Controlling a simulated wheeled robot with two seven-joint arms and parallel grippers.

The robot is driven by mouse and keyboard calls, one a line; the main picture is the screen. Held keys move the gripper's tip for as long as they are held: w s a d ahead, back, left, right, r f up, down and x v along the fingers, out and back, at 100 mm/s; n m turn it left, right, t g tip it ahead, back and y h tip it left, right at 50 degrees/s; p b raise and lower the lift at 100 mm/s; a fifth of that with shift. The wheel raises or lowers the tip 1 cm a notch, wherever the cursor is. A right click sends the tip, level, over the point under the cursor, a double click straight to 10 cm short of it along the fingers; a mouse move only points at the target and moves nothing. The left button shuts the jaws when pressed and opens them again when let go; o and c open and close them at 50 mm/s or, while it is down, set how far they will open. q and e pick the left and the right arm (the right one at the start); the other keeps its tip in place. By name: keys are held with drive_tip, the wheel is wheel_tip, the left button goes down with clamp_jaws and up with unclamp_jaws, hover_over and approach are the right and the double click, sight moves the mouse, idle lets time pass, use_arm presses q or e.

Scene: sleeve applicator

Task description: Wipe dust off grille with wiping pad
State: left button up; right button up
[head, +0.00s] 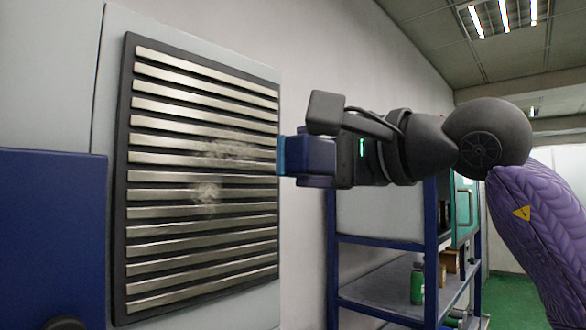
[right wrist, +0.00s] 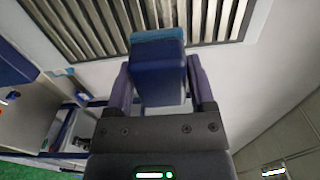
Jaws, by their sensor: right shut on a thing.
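The grille (head: 160,200) is a dark-framed panel of several horizontal metal slats on a pale cabinet at the left of the head view. Greyish dust (head: 208,192) shows as smudges on its middle slats. The grille also shows at the top of the right wrist view (right wrist: 222,18). My right gripper (head: 318,162) is shut on the wiping pad, a dark blue block with a lighter blue face (right wrist: 158,36). The pad's lighter face (head: 282,156) is at the grille's right edge at mid-height; I cannot tell whether it touches. My left gripper is not in view.
A blue-framed shelf (head: 385,285) stands right of the grille, with a green bottle (head: 417,284) on it. A dark blue panel (head: 50,235) stands at the lower left. The pale wall (head: 300,60) above my right arm is clear.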

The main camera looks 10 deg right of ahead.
drive_tip(key=shift+s+d, duration=0.1)
drive_tip(key=shift+s, duration=0.05)
drive_tip(key=shift+b+v, duration=0.45)
drive_tip(key=shift+v, duration=0.8)
drive_tip(key=shift+s+d, duration=0.15)
drive_tip(key=shift+s, duration=0.1)
drive_tip(key=shift+w, duration=0.1)
